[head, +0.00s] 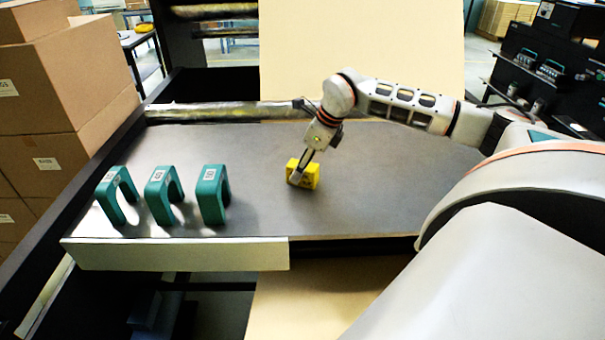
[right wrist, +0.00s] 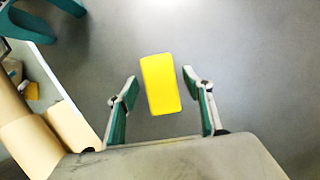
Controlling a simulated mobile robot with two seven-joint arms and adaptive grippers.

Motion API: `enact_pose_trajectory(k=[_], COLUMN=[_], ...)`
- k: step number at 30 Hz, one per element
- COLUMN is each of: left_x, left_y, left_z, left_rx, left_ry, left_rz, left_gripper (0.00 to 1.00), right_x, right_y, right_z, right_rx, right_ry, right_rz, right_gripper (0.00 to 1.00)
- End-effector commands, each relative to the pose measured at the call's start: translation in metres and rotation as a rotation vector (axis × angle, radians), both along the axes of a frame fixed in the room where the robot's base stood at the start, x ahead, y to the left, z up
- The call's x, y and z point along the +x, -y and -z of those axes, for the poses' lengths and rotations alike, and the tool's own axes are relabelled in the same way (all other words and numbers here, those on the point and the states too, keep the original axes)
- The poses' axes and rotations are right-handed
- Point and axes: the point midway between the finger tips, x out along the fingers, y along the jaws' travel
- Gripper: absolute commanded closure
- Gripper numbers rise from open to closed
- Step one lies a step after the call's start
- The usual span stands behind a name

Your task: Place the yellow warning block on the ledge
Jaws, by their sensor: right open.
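The yellow warning block (head: 311,174) stands on the grey tabletop (head: 345,215), right of the teal pieces. In the right wrist view the yellow block (right wrist: 161,84) lies between the two fingertips, with a gap on each side. My right gripper (head: 297,177) points down at the block and its fingers cover part of it in the head view. It is open, with its fingers (right wrist: 160,80) on either side of the block. My left gripper is not in view. I cannot tell which surface is the ledge.
Three teal U-shaped pieces (head: 116,197) stand in a row at the left of the tabletop. A pale strip (head: 175,254) runs along the front left edge. A roller (head: 230,111) lies along the back. Cardboard boxes (head: 60,75) are stacked at left.

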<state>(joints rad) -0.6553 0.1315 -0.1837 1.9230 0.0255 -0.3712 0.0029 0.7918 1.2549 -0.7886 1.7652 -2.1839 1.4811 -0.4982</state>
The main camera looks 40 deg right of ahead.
Motion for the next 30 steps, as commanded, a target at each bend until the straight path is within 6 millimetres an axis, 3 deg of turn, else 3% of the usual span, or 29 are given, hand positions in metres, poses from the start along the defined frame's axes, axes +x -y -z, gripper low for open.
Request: enact_pose_trajectory(k=[2,7,20,26,30], left_x=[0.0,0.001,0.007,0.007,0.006], left_y=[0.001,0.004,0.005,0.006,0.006], left_z=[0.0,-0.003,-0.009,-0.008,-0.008], left_rx=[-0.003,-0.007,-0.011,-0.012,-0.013], left_ry=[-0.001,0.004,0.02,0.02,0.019], left_rz=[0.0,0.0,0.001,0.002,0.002], left_gripper=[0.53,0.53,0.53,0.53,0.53], right_x=[0.0,0.0,0.0,0.001,0.001], right_y=[0.0,0.0,0.0,0.0,0.0], right_z=[0.0,0.0,-0.005,-0.027,-0.057], right_rx=[0.0,0.0,-0.001,-0.001,0.0], right_ry=[0.0,0.0,0.001,0.005,0.007], right_rz=[0.0,0.0,-0.001,-0.002,-0.001], right_gripper=[0.49,0.93,0.93,0.93,0.93])
